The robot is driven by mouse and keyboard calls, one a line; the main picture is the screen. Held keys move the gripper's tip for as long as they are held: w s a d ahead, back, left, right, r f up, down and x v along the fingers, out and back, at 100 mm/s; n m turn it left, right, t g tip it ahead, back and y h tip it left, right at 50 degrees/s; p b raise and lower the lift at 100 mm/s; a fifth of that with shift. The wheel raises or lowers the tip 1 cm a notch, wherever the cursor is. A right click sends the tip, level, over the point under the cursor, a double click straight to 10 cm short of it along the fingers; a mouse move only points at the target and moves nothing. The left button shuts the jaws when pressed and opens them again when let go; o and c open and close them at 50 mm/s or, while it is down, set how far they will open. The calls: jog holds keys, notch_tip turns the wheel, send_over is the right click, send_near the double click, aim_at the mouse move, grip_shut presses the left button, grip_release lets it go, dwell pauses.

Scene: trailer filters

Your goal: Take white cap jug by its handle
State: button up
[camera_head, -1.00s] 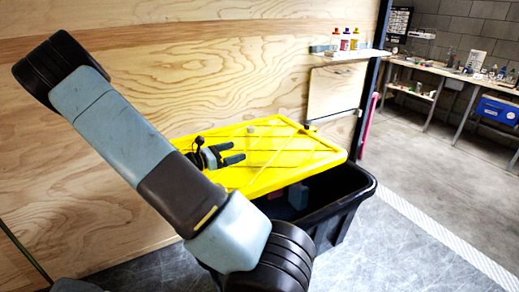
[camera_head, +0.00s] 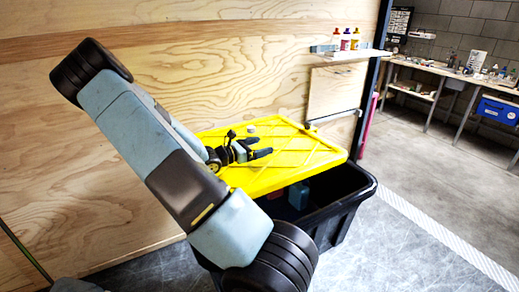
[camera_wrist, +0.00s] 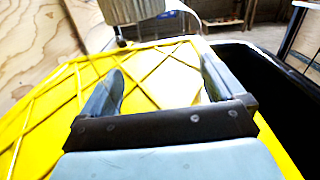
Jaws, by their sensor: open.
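I cannot tell for sure which thing is the white cap jug. Several small bottles (camera_head: 346,40), in red, yellow and pale colours, stand on the wall shelf in the head view; their caps are too small to read. A blue object (camera_head: 298,195) sits partly hidden inside the black bin. My gripper (camera_head: 262,150) is over the yellow lid, well short of the shelf and left of the bin's opening. In the wrist view my gripper (camera_wrist: 163,66) is open, with only the lid showing between its fingers.
The yellow lid (camera_head: 300,155) lies askew on the black bin (camera_head: 345,205), leaving its right front open. A small grey round piece (camera_head: 251,129) is on the lid. The shelf (camera_head: 350,54) is fixed near a dark post. A plywood wall stands behind; floor is clear at right.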

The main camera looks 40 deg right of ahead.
jog(key=shift+c, duration=0.4)
jog(key=c, duration=1)
